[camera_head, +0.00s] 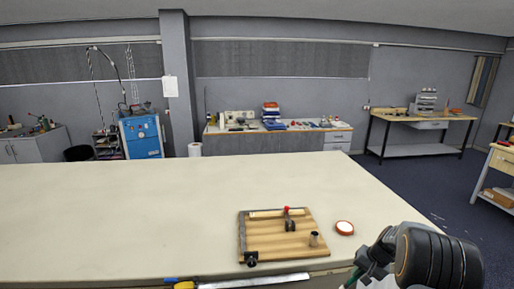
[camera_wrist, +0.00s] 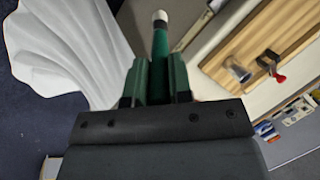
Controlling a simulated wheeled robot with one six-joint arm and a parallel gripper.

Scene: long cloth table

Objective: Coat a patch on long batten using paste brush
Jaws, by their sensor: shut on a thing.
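My gripper (camera_wrist: 158,85) is shut on the green handle of the paste brush (camera_wrist: 160,42), whose pale tip points away in the wrist view. In the head view my gripper shows at the lower right, beside the table's front edge; the brush is mostly hidden there. A wooden board (camera_head: 262,237) lies on the table. A pale strip (camera_head: 268,213) along its back edge may be the long batten. A small round white pot with a red rim (camera_head: 344,228) stands right of the board, apart from it. I cannot make out a coated patch.
A red-handled clamp (camera_head: 289,222) and a small metal cup (camera_head: 314,239) sit on the board. A long pale strip with a yellow end (camera_head: 255,281) lies at the table's front edge. The table's left and middle (camera_head: 130,220) are clear. White draped cloth (camera_wrist: 62,45) shows in the wrist view.

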